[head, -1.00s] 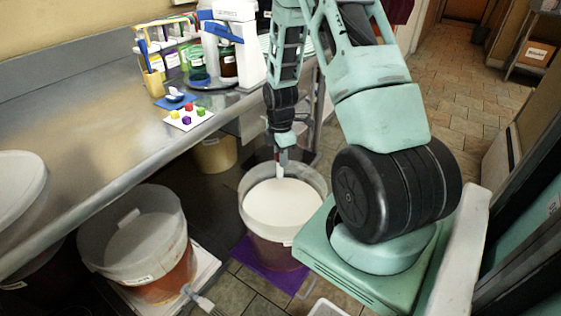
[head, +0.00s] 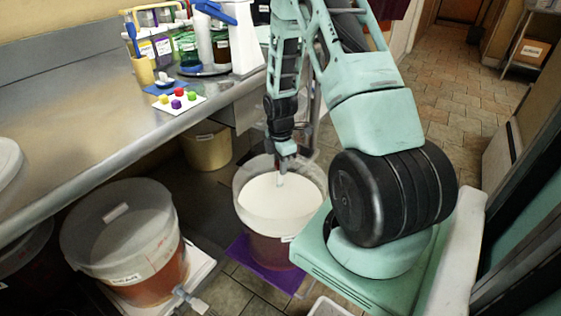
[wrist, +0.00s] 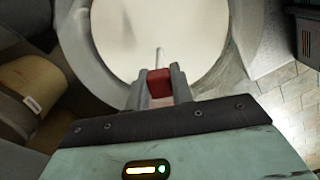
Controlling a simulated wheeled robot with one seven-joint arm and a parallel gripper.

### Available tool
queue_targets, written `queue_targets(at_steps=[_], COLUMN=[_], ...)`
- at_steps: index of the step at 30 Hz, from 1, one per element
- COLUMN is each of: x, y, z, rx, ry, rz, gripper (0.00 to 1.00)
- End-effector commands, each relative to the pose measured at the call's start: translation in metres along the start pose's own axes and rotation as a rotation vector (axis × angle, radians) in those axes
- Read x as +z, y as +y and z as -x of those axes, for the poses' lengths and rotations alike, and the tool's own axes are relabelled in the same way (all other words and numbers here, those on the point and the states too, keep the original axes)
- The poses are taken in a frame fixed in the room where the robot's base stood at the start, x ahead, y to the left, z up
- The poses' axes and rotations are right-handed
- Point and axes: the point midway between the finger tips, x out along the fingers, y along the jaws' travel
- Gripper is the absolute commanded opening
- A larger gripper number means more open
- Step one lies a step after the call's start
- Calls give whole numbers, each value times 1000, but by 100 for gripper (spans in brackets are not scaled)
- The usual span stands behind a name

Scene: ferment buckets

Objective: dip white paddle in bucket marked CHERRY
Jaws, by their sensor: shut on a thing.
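My gripper (head: 284,160) hangs over the middle bucket (head: 262,247) and is shut on the red grip (wrist: 159,84) of the white paddle. The pale paddle (head: 280,181) points down from the fingers, and its lower end seems to be in the creamy white surface inside the bucket. In the wrist view, the thin pale shaft (wrist: 158,56) shows ahead of the fingers against that white surface. This bucket stands on a purple mat; its small label is too small to read. Another bucket (head: 150,285) with reddish contents stands at the left; its label is not legible.
A steel counter (head: 75,150) runs along the left, with a card of coloured cubes (head: 180,103), a tan cup (head: 143,70) and jars. A tan bucket (head: 207,150) stands behind, below the counter. Tiled floor (head: 455,110) is open at the back right.

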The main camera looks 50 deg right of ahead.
Motion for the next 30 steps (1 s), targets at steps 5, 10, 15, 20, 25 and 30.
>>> queue_targets(at_steps=[5,10,15,20,25,30], x=[0,0,0,0,0,0], y=[0,0,0,0,0,0], z=[-21,-37,-53,-68,-82,-92], rx=[-2,-1,-1,-1,0,0], ry=[0,0,0,0,0,0], rz=[1,0,1,0,0,1], gripper=[1,1,1,1,1,1])
